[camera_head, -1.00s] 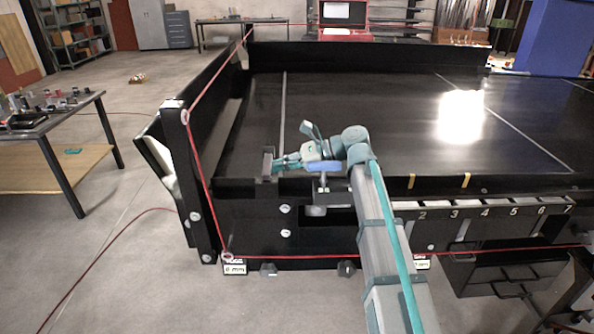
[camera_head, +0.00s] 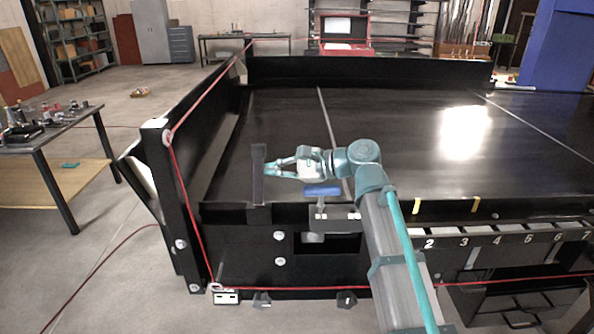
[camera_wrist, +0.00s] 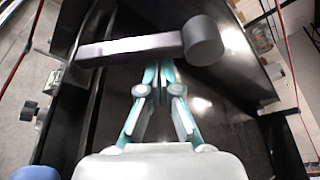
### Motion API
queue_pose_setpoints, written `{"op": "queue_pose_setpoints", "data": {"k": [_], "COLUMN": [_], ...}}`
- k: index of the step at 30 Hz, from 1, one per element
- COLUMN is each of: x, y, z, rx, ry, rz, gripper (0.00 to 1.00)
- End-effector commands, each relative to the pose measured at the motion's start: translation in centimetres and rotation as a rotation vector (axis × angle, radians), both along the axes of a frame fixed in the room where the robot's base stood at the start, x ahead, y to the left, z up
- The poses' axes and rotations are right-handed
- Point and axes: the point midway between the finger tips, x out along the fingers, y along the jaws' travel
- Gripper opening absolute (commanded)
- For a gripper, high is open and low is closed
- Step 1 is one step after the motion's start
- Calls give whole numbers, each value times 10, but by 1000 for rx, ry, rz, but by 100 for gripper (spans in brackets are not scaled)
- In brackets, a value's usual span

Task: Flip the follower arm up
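The follower arm (camera_head: 258,176) is a dark bar standing near upright at the left front edge of the conveyor. In the wrist view the follower arm (camera_wrist: 130,48) runs across the top as a grey bar with a round roller (camera_wrist: 203,40) at its right end. My gripper (camera_head: 268,168) is just to the right of the bar, fingers pointing left at it. In the wrist view my gripper (camera_wrist: 158,70) has its fingertips together close under the bar, with nothing visible between them. I cannot tell whether they touch the bar.
A blue handle (camera_head: 322,191) sits just below my gripper at the belt's front edge. The black belt (camera_head: 400,135) is clear. A black side wall (camera_head: 205,130) and a red cord (camera_head: 186,195) bound the left. A numbered strip (camera_head: 495,238) runs along the front right.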

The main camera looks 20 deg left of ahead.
Motion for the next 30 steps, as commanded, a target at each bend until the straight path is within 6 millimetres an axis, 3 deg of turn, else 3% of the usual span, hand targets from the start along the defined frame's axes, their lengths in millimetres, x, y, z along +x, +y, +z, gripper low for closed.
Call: {"op": "queue_pose_setpoints", "data": {"k": [12,30], "x": [-22,-27], "y": [-3,-6], "z": [17,18], "rx": [0,-1], "ry": [3,4], "rz": [10,9], "gripper": [0,0]}}
